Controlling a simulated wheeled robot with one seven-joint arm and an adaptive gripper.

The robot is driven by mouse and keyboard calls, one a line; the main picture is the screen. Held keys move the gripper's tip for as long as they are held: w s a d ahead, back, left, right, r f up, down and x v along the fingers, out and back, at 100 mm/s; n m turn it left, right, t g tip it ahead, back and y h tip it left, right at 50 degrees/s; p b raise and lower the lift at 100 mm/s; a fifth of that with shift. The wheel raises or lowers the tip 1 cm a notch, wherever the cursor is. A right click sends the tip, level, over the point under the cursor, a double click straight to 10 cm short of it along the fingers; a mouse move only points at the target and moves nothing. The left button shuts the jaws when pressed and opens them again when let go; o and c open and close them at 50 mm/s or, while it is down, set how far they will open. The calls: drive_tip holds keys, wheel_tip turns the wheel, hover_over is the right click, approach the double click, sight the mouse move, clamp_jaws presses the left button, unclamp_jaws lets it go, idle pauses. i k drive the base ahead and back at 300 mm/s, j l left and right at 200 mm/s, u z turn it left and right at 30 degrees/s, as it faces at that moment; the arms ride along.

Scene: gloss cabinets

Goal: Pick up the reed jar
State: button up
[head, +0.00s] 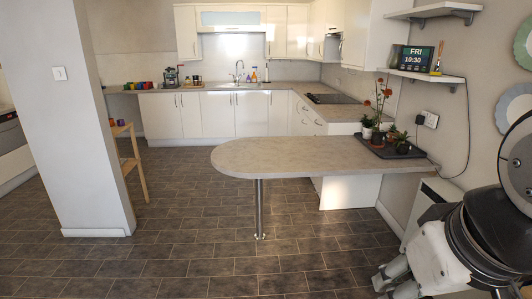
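A small yellowish jar with thin dark sticks standing up from it, which looks like the reed jar (436,72), stands on the lower wall shelf (428,77) at the upper right. It is just right of a digital clock (415,58). It is small in this view and its details are hard to make out. My gripper (386,287) is at the bottom right, low above the floor and far below the shelf. It looks empty. Its grey fingers are partly cut off by the frame edge, so I cannot tell their opening.
A rounded peninsula counter (270,155) on a metal leg stands ahead. A dark tray (405,151) with potted plants (368,127) sits on it below the shelf. A white heater (425,205) is by the right wall. A pillar (75,120) stands left; the tiled floor between is clear.

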sight(437, 69)
drive_tip(key=i+z, duration=0.15)
drive_tip(key=i, duration=0.8)
drive_tip(key=i+j+z, duration=0.1)
drive_tip(key=i, duration=0.85)
